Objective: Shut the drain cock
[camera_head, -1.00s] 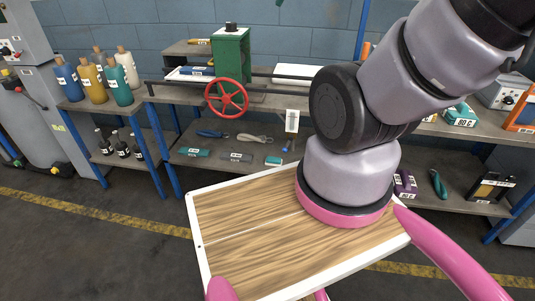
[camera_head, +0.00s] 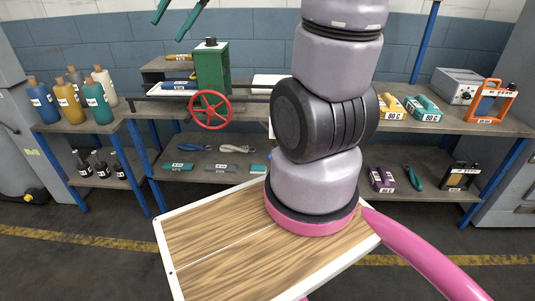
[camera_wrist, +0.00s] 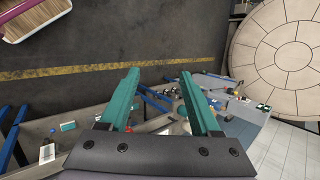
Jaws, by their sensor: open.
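My gripper (camera_head: 168,28) is at the top of the head view, with its two green fingers apart and nothing between them. In the wrist view my gripper (camera_wrist: 160,76) shows spread fingers above the benches and floor. I cannot pick out the drain cock for certain in either view. At the left edge of the head view, a yellow and black fitting (camera_head: 31,195) sits low on a grey machine (camera_head: 12,130), partly cut off. My gripper is above these and touches none.
Several dye bottles (camera_head: 68,101) stand on the left bench. Tools lie on the lower shelf (camera_head: 165,180). An orange frame (camera_head: 490,103) stands at right. The floor with its yellow line (camera_head: 75,239) is clear. The wrist view shows a large round beige surface (camera_wrist: 282,52).

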